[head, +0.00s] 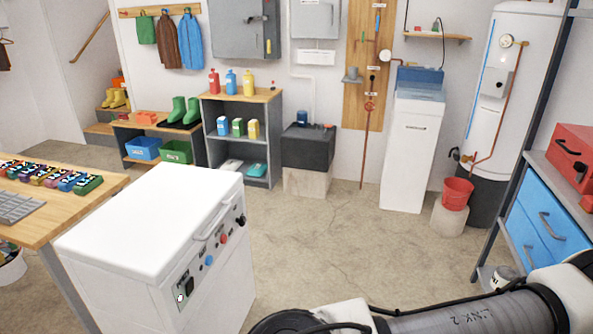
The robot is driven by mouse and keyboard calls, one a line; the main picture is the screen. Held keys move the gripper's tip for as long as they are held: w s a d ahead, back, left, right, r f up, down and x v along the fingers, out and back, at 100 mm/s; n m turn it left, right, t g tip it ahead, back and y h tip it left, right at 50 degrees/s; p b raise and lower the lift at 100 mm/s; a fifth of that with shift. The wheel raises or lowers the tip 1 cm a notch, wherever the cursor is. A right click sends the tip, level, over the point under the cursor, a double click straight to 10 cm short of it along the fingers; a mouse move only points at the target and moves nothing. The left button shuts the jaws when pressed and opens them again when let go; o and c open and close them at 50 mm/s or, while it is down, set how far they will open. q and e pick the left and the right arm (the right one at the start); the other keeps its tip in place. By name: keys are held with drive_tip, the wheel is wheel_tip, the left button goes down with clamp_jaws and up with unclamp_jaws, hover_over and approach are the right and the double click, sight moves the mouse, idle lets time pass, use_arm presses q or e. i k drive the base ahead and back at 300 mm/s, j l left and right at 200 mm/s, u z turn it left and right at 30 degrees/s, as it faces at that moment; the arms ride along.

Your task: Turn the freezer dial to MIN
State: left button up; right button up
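A white chest freezer (150,215) with a closed lid stands at front left, a handle (212,221) along its lid edge. Its right-facing side has a row of controls: a dark switch panel (185,288), a blue round control (209,260), a red round control (222,239) and a black knob (240,221) near the far corner. I cannot tell for sure which is the dial, and the markings and settings are too small to read. Neither gripper shows; only a part of one of my arms is at the bottom right.
A wooden table (105,192) with colourful items is left of the freezer. A blue drawer cabinet (530,235) and red toolbox (570,150) are at right. A red bucket (457,193) stands near the water tank (495,80). The concrete floor (330,245) between is clear.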

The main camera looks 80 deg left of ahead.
sight(242, 221)
drive_tip(key=u, duration=3.65)
drive_tip(key=i+l+u, duration=0.1)
drive_tip(key=l, duration=0.25)
drive_tip(key=i+l+u, duration=0.1)
drive_tip(key=i+l, duration=0.35)
drive_tip(key=l, duration=0.35)
drive_tip(key=i+l+u, duration=0.15)
drive_tip(key=l, duration=0.25)
drive_tip(key=i+l+u, duration=0.1)
drive_tip(key=l, duration=0.35)
drive_tip(key=i+l+u, duration=0.1)
drive_tip(key=l, duration=0.3)
drive_tip(key=i+l+u, duration=0.1)
drive_tip(key=l, duration=0.35)
drive_tip(key=i+l+u, duration=0.3)
drive_tip(key=l, duration=1.2)
drive_tip(key=k+l+u, duration=0.1)
drive_tip(key=l+u, duration=0.2)
drive_tip(key=l, duration=1.15)
